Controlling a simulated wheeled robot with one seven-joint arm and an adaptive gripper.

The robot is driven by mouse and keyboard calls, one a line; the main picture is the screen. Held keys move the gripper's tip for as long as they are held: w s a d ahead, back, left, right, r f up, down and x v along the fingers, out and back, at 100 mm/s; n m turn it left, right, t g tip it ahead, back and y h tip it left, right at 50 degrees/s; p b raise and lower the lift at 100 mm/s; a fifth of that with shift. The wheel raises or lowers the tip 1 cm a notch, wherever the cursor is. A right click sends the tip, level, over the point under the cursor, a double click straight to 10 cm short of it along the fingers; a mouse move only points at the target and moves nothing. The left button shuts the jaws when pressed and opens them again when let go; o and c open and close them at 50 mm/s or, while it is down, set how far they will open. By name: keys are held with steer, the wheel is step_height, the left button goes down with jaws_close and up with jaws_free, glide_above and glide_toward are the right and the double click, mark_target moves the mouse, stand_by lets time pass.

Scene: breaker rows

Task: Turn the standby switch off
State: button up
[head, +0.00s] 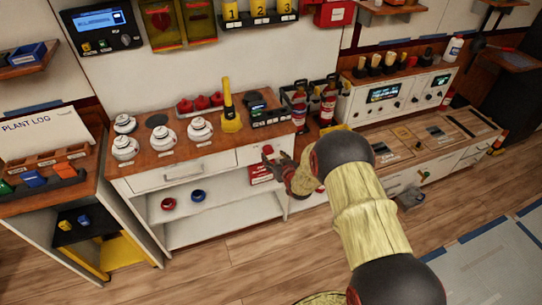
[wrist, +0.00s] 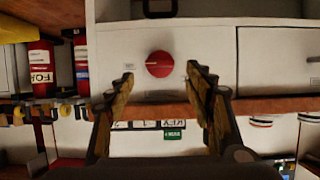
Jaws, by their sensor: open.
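A round red knob (wrist: 160,64) sits on a white front panel and shows a faint pale line across its face. It appears to be the standby switch, but the small label beside it is too small to read. It also shows in the head view (head: 267,150), on the counter's front just below the wooden top. My gripper (wrist: 159,84) is open and empty. In the wrist view its two fingertips are on either side of the knob, with gaps on both sides; I cannot tell how far in front of it they are. In the head view my gripper (head: 283,172) is close to the knob.
The wooden counter (head: 180,158) holds several white lidded pots and a yellow handheld device (head: 231,108). A white drawer (head: 185,174) is left of the knob, with open shelves below. The floor in front is clear.

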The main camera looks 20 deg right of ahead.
mark_target(269, 151)
steer(key=shift+b+x, duration=0.45)
steer(key=shift+x, duration=1.6)
steer(key=shift+c, duration=0.3)
steer(key=c, duration=1.1)
